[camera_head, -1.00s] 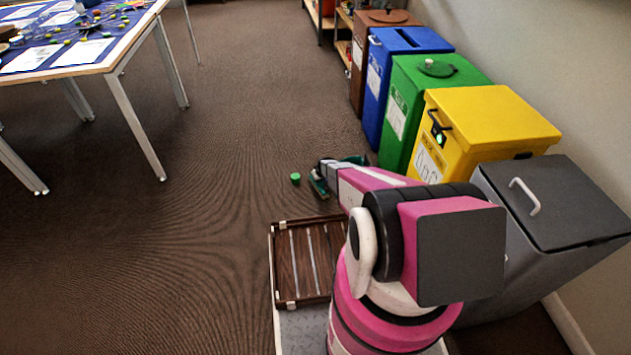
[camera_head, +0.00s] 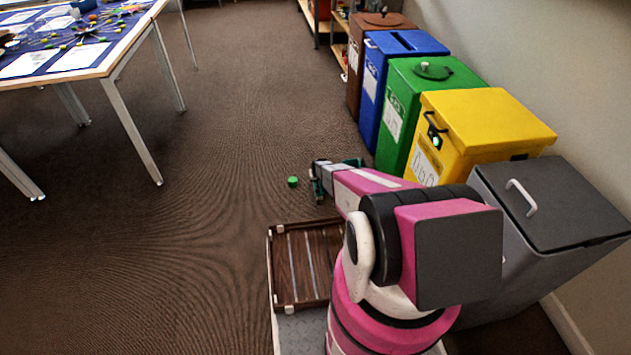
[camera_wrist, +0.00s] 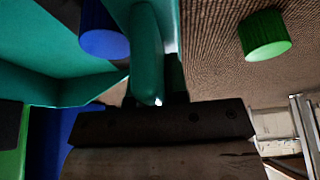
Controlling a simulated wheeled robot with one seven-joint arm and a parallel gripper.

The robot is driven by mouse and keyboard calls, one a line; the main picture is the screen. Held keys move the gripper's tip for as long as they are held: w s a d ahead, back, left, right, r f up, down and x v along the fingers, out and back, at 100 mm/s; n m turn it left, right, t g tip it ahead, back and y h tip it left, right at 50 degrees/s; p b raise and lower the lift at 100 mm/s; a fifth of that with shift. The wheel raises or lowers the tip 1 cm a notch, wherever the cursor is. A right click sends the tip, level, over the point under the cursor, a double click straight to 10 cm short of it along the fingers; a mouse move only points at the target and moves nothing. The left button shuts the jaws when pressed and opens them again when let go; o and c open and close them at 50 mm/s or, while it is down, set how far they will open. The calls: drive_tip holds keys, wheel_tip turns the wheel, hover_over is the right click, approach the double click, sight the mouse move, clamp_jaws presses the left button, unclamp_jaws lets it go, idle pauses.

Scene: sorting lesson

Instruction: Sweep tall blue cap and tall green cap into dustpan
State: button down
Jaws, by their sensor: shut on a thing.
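My gripper (camera_head: 319,168) is low over the floor, shut on the handle of a teal-green brush (camera_head: 317,187). In the wrist view the brush handle (camera_wrist: 147,55) rises from between the jaws. The tall green cap (camera_head: 293,182) sits alone on the carpet, a little left of the brush; it also shows in the wrist view (camera_wrist: 265,36). The tall blue cap (camera_wrist: 103,32) shows in the wrist view, on the other side of the brush, against the teal dustpan (camera_wrist: 38,40). The dustpan (camera_head: 352,162) is partly hidden behind my arm in the head view; the blue cap is hidden there.
A row of brown, blue, green, yellow (camera_head: 485,115) and grey bins stands along the right wall, close to the dustpan. A table (camera_head: 105,62) with papers and small items stands at the upper left. The carpet between is clear.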

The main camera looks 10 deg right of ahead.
drive_tip(key=shift+d+r, duration=0.15)
drive_tip(key=shift+d, duration=6.75)
drive_tip(key=shift+s+d+r, duration=0.1)
drive_tip(key=shift+d+r, duration=0.05)
drive_tip(key=shift+r, duration=0.1)
wheel_tip(320, 180, up, 6)
drive_tip(key=a, duration=0.1)
drive_tip(key=shift+a, duration=0.25)
